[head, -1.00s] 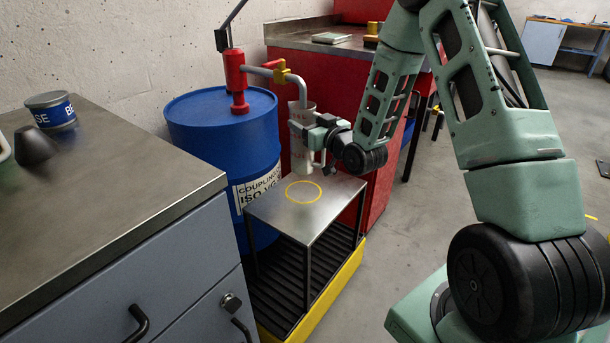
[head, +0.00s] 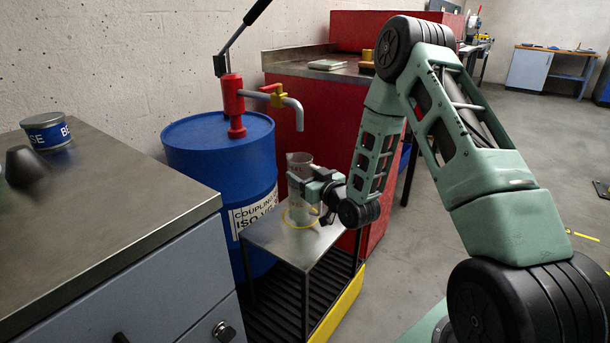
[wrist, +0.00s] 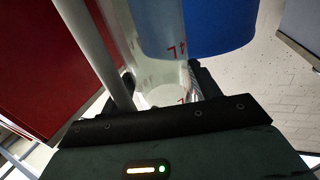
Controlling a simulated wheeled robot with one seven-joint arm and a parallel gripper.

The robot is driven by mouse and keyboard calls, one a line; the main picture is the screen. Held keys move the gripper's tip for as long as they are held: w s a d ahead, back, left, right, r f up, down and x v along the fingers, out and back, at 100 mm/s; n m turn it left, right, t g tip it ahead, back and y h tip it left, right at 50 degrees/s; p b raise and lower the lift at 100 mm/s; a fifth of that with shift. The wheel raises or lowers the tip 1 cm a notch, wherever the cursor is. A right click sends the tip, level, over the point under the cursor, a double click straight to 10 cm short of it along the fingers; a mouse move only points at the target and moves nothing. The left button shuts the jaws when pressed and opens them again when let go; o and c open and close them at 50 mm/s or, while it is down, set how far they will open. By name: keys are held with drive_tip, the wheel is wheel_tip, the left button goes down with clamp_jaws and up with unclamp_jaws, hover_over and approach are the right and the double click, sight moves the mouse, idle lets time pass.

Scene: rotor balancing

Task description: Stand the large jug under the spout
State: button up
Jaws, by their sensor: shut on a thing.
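The large jug (head: 299,172), tall and translucent grey with red marks, is upright at the small metal stand (head: 270,238), at the yellow ring (head: 291,222) on its top. My gripper (head: 312,192) is shut on the jug from the right. The jug also fills the middle of the wrist view (wrist: 160,50), between my fingers. The spout (head: 297,113) is the grey bent pipe of the red pump on the blue drum, and its end is above the jug in the head view. I cannot tell whether the jug's base touches the stand.
The blue drum (head: 215,150) with a red hand pump (head: 234,105) stands behind the stand. A red cabinet (head: 385,190) is close on the right. A grey workbench (head: 100,200) holding a blue-labelled tin (head: 46,130) is on the left.

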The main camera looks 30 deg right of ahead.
drive_tip(key=o, duration=1.3)
drive_tip(key=shift+r, duration=0.1)
drive_tip(key=s, duration=1.2)
drive_tip(key=shift+d+p, duration=0.2)
drive_tip(key=shift+p, duration=0.2)
